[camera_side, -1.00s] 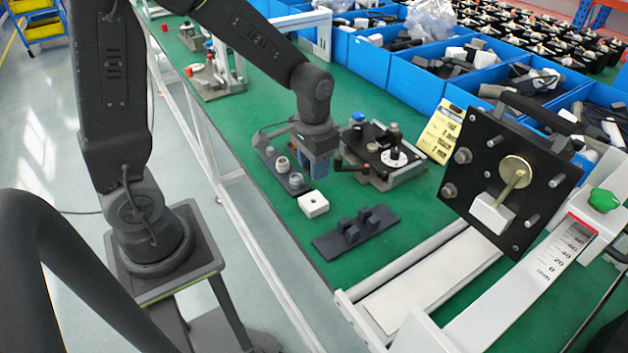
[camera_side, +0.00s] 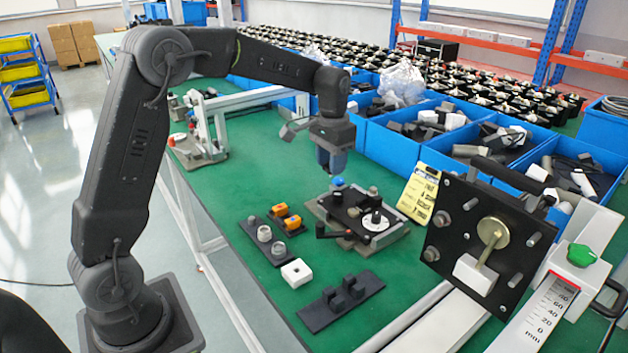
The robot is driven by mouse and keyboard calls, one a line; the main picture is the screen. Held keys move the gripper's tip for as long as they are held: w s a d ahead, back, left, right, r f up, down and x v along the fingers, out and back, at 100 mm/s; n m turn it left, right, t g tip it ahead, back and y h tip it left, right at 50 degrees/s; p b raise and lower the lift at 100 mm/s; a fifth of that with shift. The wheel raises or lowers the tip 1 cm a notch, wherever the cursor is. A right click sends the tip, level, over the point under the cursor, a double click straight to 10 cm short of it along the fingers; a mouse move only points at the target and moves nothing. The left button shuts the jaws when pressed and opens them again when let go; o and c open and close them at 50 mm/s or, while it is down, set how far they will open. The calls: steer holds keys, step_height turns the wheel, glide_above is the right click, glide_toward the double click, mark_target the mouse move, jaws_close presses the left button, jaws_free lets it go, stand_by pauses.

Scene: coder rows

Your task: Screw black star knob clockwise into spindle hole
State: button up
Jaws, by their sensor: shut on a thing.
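I cannot tell the spindle hole apart at this size.
A dark tray with light round parts (camera_side: 264,234) and another with orange parts (camera_side: 287,219) lie left of the fixture. A white block (camera_side: 296,272) and a black bracket plate (camera_side: 340,301) lie nearer. Blue bins (camera_side: 400,150) stand behind. A black plate assembly (camera_side: 480,245) stands at right.

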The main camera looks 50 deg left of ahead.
steer(key=w+a+f, duration=0.2)
steer(key=w+a, duration=0.5)
steer(key=w, duration=0.1)
steer(key=shift+d+f, duration=0.15)
steer(key=shift+f, duration=1.95)
steer(key=shift+d+f, duration=0.1)
steer(key=shift+f, duration=2)
steer(key=shift+f, duration=0.3)
steer(key=shift+f, duration=0.25)
steer(key=shift+f, duration=0.15)
steer(key=shift+f, duration=0.2)
steer(key=shift+f, duration=0.2)
